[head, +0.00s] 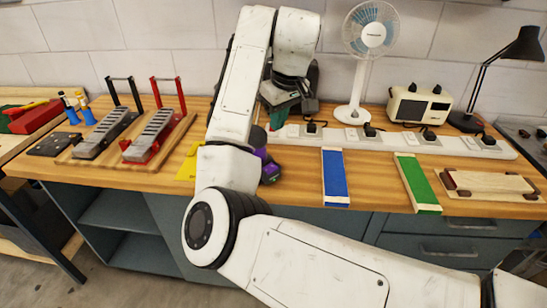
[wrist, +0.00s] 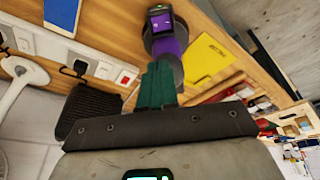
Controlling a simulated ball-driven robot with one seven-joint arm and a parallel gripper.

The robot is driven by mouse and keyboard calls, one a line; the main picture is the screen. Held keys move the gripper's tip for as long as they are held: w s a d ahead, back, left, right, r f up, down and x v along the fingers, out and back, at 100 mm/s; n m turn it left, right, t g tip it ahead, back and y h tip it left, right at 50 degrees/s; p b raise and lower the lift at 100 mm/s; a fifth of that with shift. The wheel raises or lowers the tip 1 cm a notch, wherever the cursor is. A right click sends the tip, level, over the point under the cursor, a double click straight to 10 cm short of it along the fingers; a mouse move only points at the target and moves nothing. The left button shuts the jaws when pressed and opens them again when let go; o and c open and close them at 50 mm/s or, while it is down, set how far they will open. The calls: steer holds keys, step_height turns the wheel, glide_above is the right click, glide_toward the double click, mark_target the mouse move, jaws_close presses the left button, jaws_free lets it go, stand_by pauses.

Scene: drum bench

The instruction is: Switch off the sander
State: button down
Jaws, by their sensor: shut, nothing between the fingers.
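The purple and black power tool, which looks like the sander (head: 267,166), stands on the bench, partly hidden by my arm in the head view. In the wrist view the sander (wrist: 166,34) lies just beyond my fingertips, with a small dark panel on its top. My gripper (head: 278,118) is shut and empty, its green fingers pointing down near the left end of the white power strip (head: 345,136). In the wrist view my gripper (wrist: 157,88) is beside the end of the strip (wrist: 98,66), where a red switch (wrist: 124,79) shows. Contact cannot be told.
Several black plugs sit in the strip. A white fan (head: 369,40), a cream radio (head: 420,104) and a black lamp (head: 490,75) stand behind it. A yellow sheet (wrist: 206,60) lies beside the sander. Blue (head: 335,178) and green (head: 417,182) boards lie in front.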

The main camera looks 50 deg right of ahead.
glide_above(272, 165)
steer(key=s, duration=0.1)
steer(key=f, duration=1.2)
steer(key=shift+a+p, duration=0.3)
steer(key=shift+a, duration=0.05)
steer(key=shift+d+f, duration=0.1)
steer(key=shift+f, duration=0.75)
steer(key=shift+d, duration=0.1)
